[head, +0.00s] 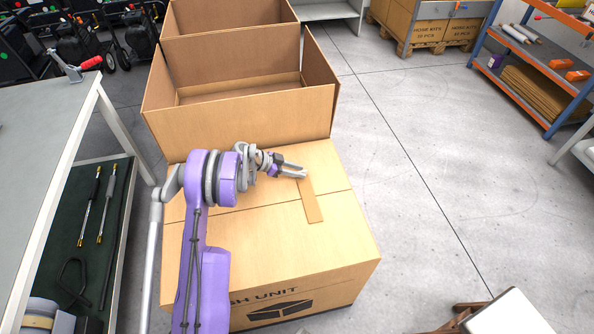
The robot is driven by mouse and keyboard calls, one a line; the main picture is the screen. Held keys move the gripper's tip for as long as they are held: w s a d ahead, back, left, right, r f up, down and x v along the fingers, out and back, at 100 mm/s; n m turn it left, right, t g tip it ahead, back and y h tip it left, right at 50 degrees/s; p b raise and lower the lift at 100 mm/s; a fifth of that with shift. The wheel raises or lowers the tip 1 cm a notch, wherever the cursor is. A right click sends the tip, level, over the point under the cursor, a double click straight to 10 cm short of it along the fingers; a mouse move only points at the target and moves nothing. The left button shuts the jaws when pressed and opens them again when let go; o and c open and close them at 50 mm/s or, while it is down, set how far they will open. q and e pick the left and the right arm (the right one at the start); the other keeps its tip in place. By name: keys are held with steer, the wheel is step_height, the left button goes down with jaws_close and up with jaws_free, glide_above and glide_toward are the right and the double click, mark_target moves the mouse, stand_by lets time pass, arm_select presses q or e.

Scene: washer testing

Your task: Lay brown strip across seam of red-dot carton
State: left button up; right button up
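A closed cardboard carton (250,255) stands in front of me, its top seam running across from left to right. No red dot shows on its visible faces. The brown strip (313,208) lies on the carton top, right of the middle, lengthwise across the seam. Its near end is on the near flap and its far end reaches my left gripper. My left gripper (300,173) is low over the far flap, its fingertips at the strip's far end. Whether the fingers are closed on it is too small to tell. My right gripper is out of view.
An open, empty carton (240,120) stands directly behind, with another box (225,15) beyond. A workbench (45,125) with a red-handled clamp (90,63) is at left. A shelf rack (540,75) stands far right. The floor right of the cartons is clear.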

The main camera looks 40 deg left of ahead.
arm_select(q)
steer(key=shift+r, duration=0.3)
steer(key=p+v, duration=0.1)
steer(key=v, duration=1)
steer(key=s+d+r+n+g+y, duration=0.15)
steer(key=d+r, duration=0.25)
steer(key=d, duration=0.6)
steer(key=s+d+r+n+g+y, duration=0.1)
steer(key=s+d+r+n+g, duration=0.25)
steer(key=d, duration=0.75)
steer(key=s+d+r+n+y, duration=0.1)
steer(key=s+d+y, duration=0.1)
steer(key=s+d, duration=0.3)
steer(key=s+d+r+n+t+y, duration=0.1)
steer(key=s+d, duration=0.4)
steer(key=s, duration=0.7)
steer(key=shift+s+d+n+y, duration=0.2)
steer(key=shift+d+n+y, duration=0.2)
steer(key=shift+y, duration=0.35)
